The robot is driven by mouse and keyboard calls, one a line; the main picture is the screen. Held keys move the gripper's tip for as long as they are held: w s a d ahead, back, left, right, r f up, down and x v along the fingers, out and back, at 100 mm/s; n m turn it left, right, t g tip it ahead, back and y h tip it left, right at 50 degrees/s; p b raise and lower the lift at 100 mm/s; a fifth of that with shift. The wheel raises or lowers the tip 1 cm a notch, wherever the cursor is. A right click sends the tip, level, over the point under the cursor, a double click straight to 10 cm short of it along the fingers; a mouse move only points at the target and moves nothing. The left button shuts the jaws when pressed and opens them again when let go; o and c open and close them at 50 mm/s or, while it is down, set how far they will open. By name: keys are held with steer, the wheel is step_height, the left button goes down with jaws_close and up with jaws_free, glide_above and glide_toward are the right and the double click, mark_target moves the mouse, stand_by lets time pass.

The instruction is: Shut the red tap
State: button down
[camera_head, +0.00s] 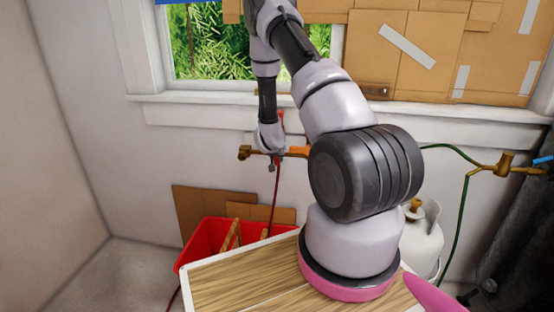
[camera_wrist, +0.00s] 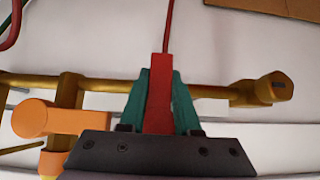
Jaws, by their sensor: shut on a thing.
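The red tap's handle (camera_wrist: 158,105) stands between the teal fingers of my gripper (camera_wrist: 160,76) in the wrist view. The fingers are shut on it from both sides. The handle lies across a brass pipe (camera_wrist: 220,92). In the head view my gripper (camera_head: 271,162) is at the wall pipe, below the window. A red part (camera_head: 281,120) shows just above it, and a red hose (camera_head: 274,200) hangs below. The tap's body is mostly hidden by the gripper.
An orange tap handle (camera_wrist: 32,118) sits close beside my gripper on the same pipework. A red crate (camera_head: 205,243) is on the floor below. A white gas bottle (camera_head: 425,240) and a green hose (camera_head: 461,215) are at the right. A wooden top (camera_head: 225,285) is in front.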

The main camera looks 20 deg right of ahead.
steer(key=w+a+r+m+t+y, duration=0.2)
steer(key=a+r+m+t+y, duration=0.1)
steer(key=m+t+y, duration=0.5)
steer(key=shift+w+a+r+m+t, duration=0.25)
steer(key=shift+r+m+t, duration=0.35)
steer(key=shift+t, duration=0.4)
steer(key=shift+r, duration=0.15)
stand_by(0.6)
steer(key=c, duration=0.6)
jaws_free()
steer(key=shift+s, duration=0.1)
steer(key=s, duration=0.3)
steer(key=s+d, duration=0.1)
steer(key=s, duration=0.3)
steer(key=s+d, duration=0.1)
steer(key=s, duration=0.2)
steer(key=shift+s, duration=0.25)
